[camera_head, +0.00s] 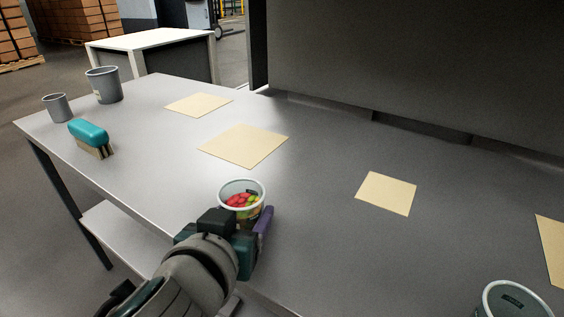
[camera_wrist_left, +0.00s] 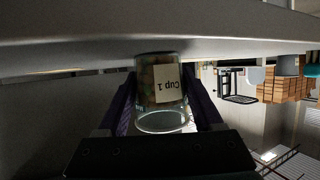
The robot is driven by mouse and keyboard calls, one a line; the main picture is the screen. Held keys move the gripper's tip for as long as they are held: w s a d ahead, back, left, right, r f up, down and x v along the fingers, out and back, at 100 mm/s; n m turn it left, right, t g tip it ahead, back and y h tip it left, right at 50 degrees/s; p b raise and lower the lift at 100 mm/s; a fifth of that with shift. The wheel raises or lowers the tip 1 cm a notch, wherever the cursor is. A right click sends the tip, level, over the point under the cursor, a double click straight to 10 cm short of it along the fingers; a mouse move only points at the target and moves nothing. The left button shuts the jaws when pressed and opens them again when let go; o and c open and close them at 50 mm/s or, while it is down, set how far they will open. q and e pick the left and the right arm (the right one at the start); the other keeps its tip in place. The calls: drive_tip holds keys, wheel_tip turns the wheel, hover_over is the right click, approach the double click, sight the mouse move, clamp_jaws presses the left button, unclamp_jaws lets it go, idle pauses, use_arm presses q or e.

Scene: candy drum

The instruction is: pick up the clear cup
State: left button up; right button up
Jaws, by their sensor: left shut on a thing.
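The clear cup (camera_head: 242,187) stands upright near the table's front edge in the head view, with red, yellow and green candies inside. In the left wrist view, which is upside down, the same cup (camera_wrist_left: 160,121) shows a "Cup 1" label and its open rim. My left gripper (camera_wrist_left: 163,98) is shut on the cup, with a purple finger on each side. The cup's base is at or very near the tabletop; I cannot tell if there is a gap. My left gripper and arm hide part of the cup in the head view. My right gripper is not in view.
The grey table (camera_head: 320,240) holds several flat tan squares, one being the large one (camera_head: 243,146). A teal brush (camera_head: 88,132) and two grey containers (camera_head: 104,85) stand at the left. Another container (camera_head: 515,300) stands at lower right. A dark panel (camera_head: 420,65) rises behind.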

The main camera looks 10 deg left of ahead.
use_arm(q)
drive_tip(key=c, duration=0.5)
wheel_tip(320, 180, up, 20)
drive_tip(key=p, duration=1.1)
